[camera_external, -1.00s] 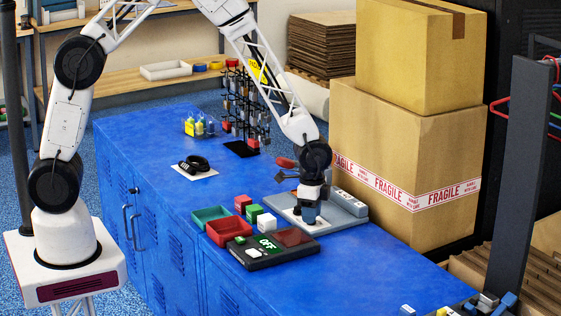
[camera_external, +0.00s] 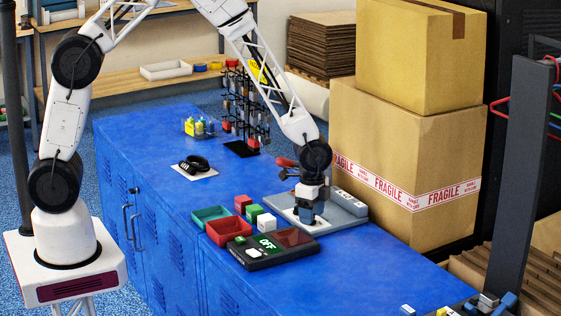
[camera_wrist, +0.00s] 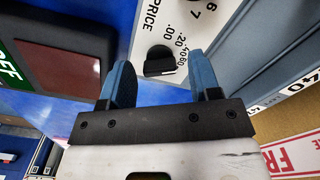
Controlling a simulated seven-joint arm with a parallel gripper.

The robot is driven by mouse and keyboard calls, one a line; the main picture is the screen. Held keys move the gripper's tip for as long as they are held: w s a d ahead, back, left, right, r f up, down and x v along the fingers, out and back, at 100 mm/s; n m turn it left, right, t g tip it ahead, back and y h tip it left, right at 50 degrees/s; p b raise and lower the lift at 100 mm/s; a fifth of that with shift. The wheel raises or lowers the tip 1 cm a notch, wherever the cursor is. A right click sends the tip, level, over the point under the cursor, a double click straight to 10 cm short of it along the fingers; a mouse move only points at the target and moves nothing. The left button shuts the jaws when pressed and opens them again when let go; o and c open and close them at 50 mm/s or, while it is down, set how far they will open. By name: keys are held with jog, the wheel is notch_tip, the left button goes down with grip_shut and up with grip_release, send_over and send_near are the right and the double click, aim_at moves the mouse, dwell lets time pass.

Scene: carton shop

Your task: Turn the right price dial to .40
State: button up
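The right price dial (camera_wrist: 159,62) is a dark knob on a white panel (camera_wrist: 150,35) marked PRICE, seen in the wrist view. Marks .00, .20, .40 and 60 run beside it. Which mark it points to is hard to tell. My gripper (camera_wrist: 162,75) is open, its two blue fingers to the left and right of the dial. I cannot tell whether they touch it. In the external view my gripper (camera_external: 306,213) points down over the grey device (camera_external: 340,208), and the dial is hidden there. Digits 6 and 7 of another dial show at the wrist view's top.
A black scale (camera_external: 262,257) with a green OFF display is left of the device. Red (camera_external: 224,238) and green (camera_external: 206,221) trays and small cubes (camera_external: 252,212) lie near it. Large cartons (camera_external: 405,165) stand behind right.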

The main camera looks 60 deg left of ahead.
jog(key=shift+r, duration=0.15)
jog(key=shift+r, duration=3.75)
